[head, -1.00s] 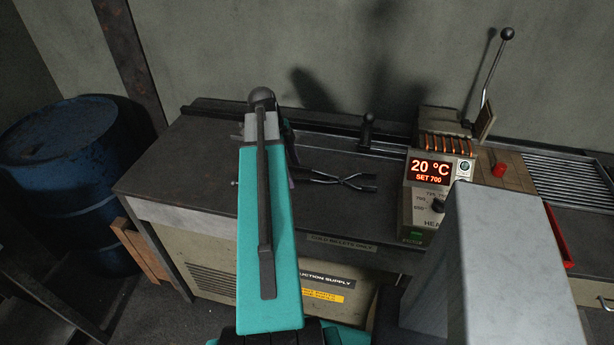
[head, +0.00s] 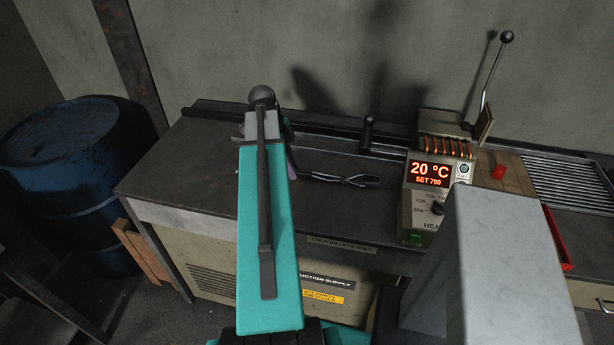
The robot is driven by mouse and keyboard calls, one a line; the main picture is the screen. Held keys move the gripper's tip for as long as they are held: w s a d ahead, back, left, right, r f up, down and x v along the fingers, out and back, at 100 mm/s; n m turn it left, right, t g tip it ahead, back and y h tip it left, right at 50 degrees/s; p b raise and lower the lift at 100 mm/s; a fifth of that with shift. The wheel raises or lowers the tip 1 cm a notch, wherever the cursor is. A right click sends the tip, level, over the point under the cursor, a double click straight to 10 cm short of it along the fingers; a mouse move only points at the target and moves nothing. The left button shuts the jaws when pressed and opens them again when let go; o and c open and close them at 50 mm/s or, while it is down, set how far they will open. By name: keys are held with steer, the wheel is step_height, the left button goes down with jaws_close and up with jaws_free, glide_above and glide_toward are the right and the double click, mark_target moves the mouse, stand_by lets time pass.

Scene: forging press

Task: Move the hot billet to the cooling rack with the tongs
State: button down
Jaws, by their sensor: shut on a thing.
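The dark tongs (head: 345,180) lie low over the bench, right of my arm, with their open end pointing right. Their left end runs behind my arm. My gripper (head: 291,160) is mostly hidden behind my teal arm; only a dark sliver shows at its right edge, where it is shut on the tongs' handles. The heater (head: 430,185) reads 20 °C, SET 700, with glowing orange coils (head: 445,147) on top. I cannot make out a billet. The slatted metal rack (head: 570,185) is at the far right.
A long dark rail with an upright handle (head: 367,132) runs along the back of the bench (head: 190,170). A lever (head: 484,85) rises behind the heater. A red knob (head: 499,172) and red tray edge (head: 560,240) are at right. A blue drum (head: 75,180) stands left.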

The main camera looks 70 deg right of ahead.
step_height(320, 180, up, 9)
steer(key=p, duration=0.5)
stand_by(0.7)
stand_by(0.4)
